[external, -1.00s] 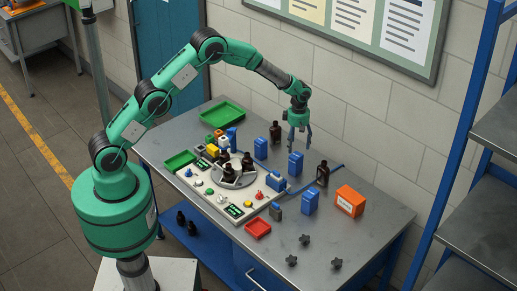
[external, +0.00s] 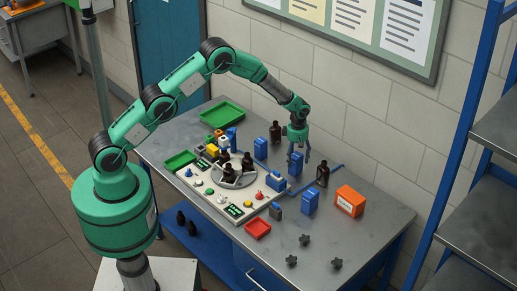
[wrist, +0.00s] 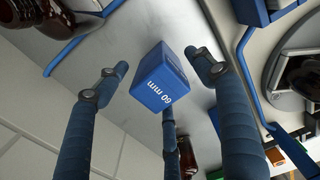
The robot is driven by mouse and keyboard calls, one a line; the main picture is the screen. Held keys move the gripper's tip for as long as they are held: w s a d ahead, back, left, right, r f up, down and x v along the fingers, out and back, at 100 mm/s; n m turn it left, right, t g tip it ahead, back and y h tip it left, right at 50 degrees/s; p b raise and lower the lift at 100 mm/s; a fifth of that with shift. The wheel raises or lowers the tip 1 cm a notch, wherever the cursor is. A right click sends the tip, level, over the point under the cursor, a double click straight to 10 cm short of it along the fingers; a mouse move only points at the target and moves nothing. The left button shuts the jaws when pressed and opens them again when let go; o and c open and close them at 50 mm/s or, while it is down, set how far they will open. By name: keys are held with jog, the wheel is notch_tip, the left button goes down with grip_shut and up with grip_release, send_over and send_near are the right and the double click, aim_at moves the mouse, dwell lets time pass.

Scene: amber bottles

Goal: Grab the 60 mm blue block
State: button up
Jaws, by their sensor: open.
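The blue block marked "60 mm" (wrist: 160,82) stands upright on the grey table, its lettered top facing the wrist camera. In the external view this block (external: 295,167) stands below and between the fingers of my gripper (external: 299,157). My gripper is open, and its dark blue fingers are spread around the block in the wrist view. Gaps show between the fingers and the block there, and I see no contact. How far the fingertips reach down beside the block is hard to tell.
Other blue blocks stand nearby, one behind left (external: 260,148) and one in front (external: 310,201). A dark bottle (external: 323,174) is close on the right, another bottle (external: 276,132) behind. An orange box (external: 349,201) is farther right. A round holder with bottles (external: 233,181) lies left.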

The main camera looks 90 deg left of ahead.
jog(key=shift+a+f, duration=0.15)
jog(key=shift+f, duration=2.5)
jog(key=c, duration=1.4)
